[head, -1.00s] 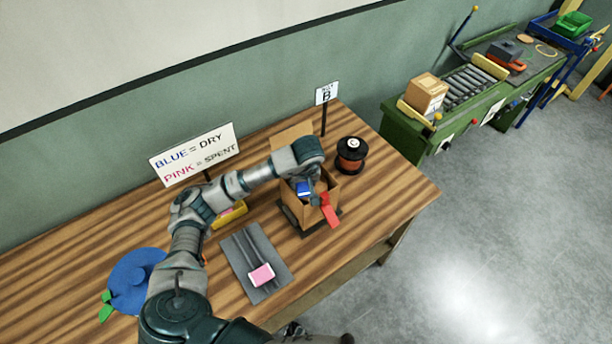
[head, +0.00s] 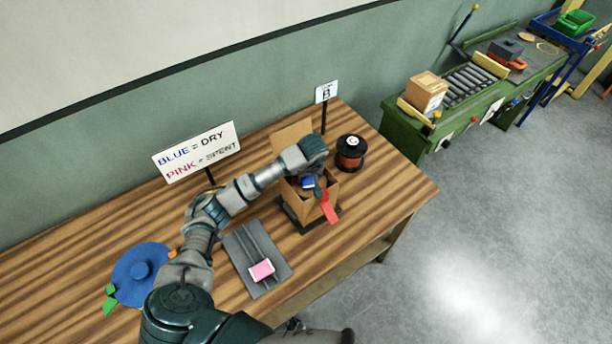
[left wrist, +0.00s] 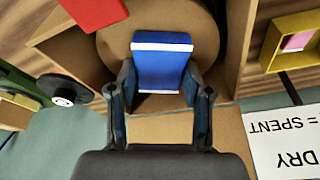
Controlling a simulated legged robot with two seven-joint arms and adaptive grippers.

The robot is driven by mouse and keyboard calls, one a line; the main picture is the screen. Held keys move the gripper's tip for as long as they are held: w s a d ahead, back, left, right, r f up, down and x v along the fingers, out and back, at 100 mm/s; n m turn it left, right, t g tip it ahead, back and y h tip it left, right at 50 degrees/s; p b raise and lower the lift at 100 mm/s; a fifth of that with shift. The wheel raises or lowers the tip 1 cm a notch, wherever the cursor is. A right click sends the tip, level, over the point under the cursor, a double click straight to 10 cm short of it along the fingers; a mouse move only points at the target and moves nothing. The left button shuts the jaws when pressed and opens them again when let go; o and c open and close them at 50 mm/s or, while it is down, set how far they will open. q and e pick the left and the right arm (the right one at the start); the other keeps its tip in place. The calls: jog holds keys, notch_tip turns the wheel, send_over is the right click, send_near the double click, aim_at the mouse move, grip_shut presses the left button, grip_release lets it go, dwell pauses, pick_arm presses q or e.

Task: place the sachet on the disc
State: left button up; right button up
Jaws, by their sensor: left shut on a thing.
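My left gripper (head: 311,190) is shut on a blue sachet (head: 307,183) with a white edge, over the open cardboard box (head: 292,209). In the left wrist view the sachet (left wrist: 161,66) sits between the fingertips of the gripper (left wrist: 160,88). A round brown disc (left wrist: 112,46) lies inside the box below the sachet, partly hidden by it. I cannot tell whether the sachet touches the disc. A pink sachet (head: 261,270) lies on a grey mat (head: 244,250). My right gripper is not in view.
A red flap (head: 328,207) hangs at the box's front. A dark and orange spool (head: 351,153) stands right of it. A sign (head: 196,153) reads blue dry, pink spent. A blue round object (head: 140,270) lies left. A yellow bin (left wrist: 272,48) holds a pink item.

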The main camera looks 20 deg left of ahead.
aim_at(309, 180)
pick_arm(q)
jog(key=shift+s+d+f, duration=0.2)
jog(key=shift+d+f, duration=0.15)
jog(key=shift+f, duration=0.1)
jog(key=o, duration=1)
jog(key=shift+d+r, duration=0.1)
jog(key=shift+d, duration=0.05)
jog(key=shift+o, duration=0.7)
jog(key=shift+w, duration=0.1)
jog(key=shift+a, duration=0.4)
jog(key=shift+r+p, duration=0.3)
jog(key=b+v, duration=0.1)
jog(key=v, duration=0.3)
jog(key=shift+w+r, duration=0.1)
jog(key=shift+r, duration=0.3)
jog(key=v, duration=0.7)
jog(key=shift+d+r, duration=0.15)
jog(key=shift+r, duration=0.1)
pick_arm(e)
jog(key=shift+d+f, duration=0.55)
